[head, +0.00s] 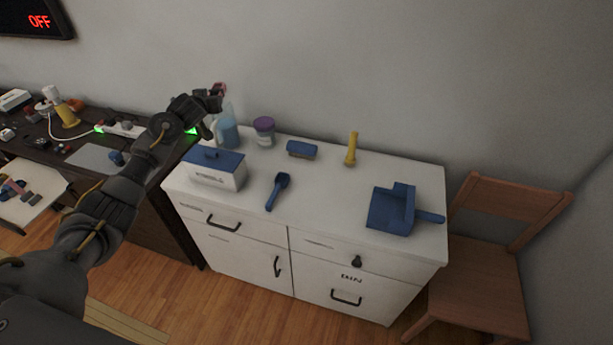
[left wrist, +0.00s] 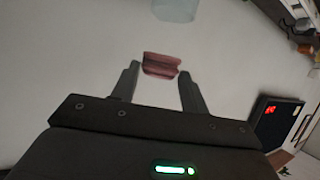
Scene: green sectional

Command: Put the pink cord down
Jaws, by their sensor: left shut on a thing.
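My left gripper (head: 218,93) is raised above the back left of the white cabinet, near the wall. It is shut on the pink cord (left wrist: 161,65), a small dull-pink bundle between the fingertips in the left wrist view. In the head view only a small bit of the pink cord (head: 222,86) shows at the fingertips. The cord is held up in the air, clear of the cabinet top. My right gripper is in neither view.
On the white cabinet (head: 330,185) are a spray bottle (head: 228,132), a purple-lidded tub (head: 264,131), a box (head: 216,170), brushes, a yellow flashlight (head: 351,149) and a blue dustpan (head: 392,208). The middle top is clear. A cluttered dark desk (head: 75,130) is left, a chair (head: 480,270) right.

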